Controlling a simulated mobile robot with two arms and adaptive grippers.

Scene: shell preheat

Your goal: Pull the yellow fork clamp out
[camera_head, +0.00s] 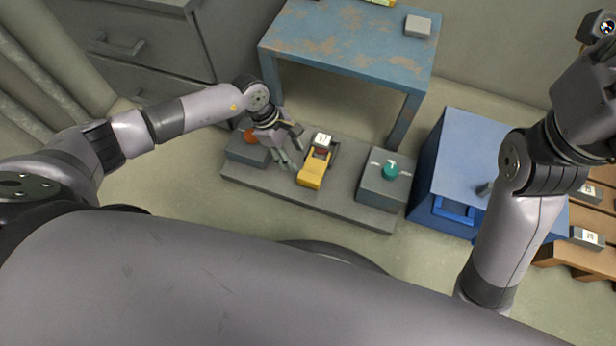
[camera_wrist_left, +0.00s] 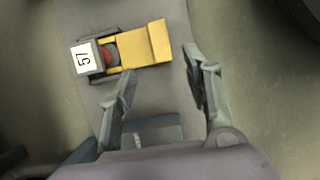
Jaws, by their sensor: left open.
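The yellow fork clamp (camera_head: 311,175) lies on the grey base plate (camera_head: 345,209), with its prongs around a red part (camera_head: 321,153) beside a white label. In the left wrist view the clamp (camera_wrist_left: 146,46) reaches right from the red part (camera_wrist_left: 109,55) and the grey block with the label "57" (camera_wrist_left: 84,58). My left gripper (camera_head: 290,166) is open, just left of the clamp in the head view. In the left wrist view its fingers (camera_wrist_left: 164,92) are apart and empty, with the clamp beyond them.
A grey block with a teal knob (camera_head: 390,170) stands on the plate's right end. A block with an orange-red top (camera_head: 251,136) is at its left end. A blue cabinet (camera_head: 470,165) stands right, a worn blue table (camera_head: 345,40) behind. Wooden pallets (camera_head: 590,258) are far right.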

